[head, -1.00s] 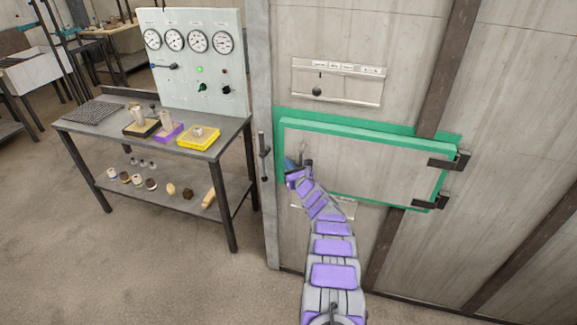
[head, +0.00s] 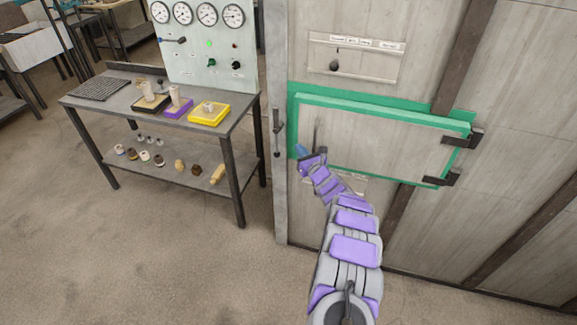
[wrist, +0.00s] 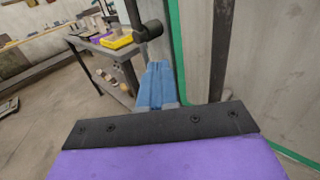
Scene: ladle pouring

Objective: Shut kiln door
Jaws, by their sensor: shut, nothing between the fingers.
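The kiln door (head: 388,140) is a pale grey panel with a green edge, hung on dark hinges (head: 461,138) at its right. It sits close against the green surround (head: 292,125); I cannot tell whether a thin gap is left. A thin dark upright handle (head: 317,132) is near its left edge. My gripper (head: 301,152) is shut and empty, in front of the door's lower left edge, left of the handle. In the wrist view my blue gripper (wrist: 159,80) points ahead beside a green strip (wrist: 176,50); contact with the door is unclear.
A dark lever (head: 277,132) is on the grey post left of the door. A metal workbench (head: 135,112) with a yellow tray (head: 209,113) and gauge panel (head: 205,50) stands left. A labelled plate (head: 355,60) is above the door. Floor in front is clear.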

